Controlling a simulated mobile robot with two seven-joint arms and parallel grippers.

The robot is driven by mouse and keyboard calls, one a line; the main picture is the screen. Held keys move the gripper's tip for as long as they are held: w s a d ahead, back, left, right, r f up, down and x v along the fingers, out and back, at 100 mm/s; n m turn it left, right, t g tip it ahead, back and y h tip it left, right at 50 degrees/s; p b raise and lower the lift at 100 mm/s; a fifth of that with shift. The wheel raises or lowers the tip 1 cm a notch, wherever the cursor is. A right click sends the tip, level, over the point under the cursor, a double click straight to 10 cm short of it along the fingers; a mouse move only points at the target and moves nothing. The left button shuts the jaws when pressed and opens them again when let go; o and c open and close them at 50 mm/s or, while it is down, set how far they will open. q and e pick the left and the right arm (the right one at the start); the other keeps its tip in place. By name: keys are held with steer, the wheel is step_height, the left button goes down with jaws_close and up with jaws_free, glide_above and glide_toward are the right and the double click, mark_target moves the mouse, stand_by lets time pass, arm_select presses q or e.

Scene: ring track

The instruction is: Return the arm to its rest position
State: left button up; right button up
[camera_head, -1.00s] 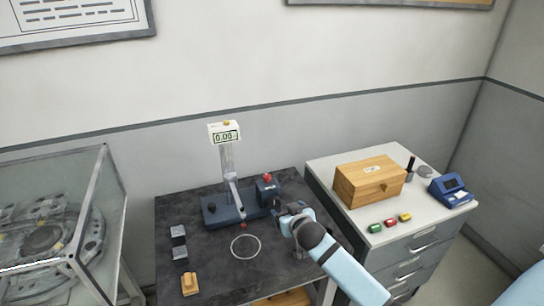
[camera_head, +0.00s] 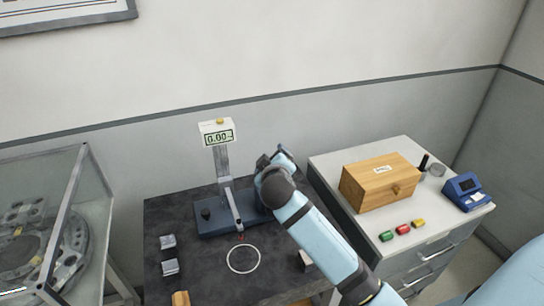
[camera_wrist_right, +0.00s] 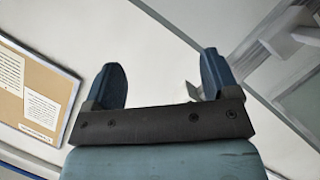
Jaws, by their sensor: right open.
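My right arm (camera_head: 318,238) comes in from the lower right in the head view and reaches over the dark table (camera_head: 190,285). Its gripper (camera_head: 278,155) is raised near the back wall, to the right of the gauge stand (camera_head: 221,165). In the right wrist view, the two blue fingers of my right gripper (camera_wrist_right: 162,82) stand wide apart with nothing between them. My left gripper is in neither view.
The gauge stand has a display reading 0.00. A white ring outline (camera_head: 243,271) and two metal blocks (camera_head: 170,267) are on the dark table. A wooden box (camera_head: 372,188) and a blue device (camera_head: 465,191) stand on the white cabinet. A glass case (camera_head: 45,225) is at left.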

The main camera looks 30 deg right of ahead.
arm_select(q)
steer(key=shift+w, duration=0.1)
arm_select(e)
steer(key=shift+r, duration=0.15)
stand_by(0.3)
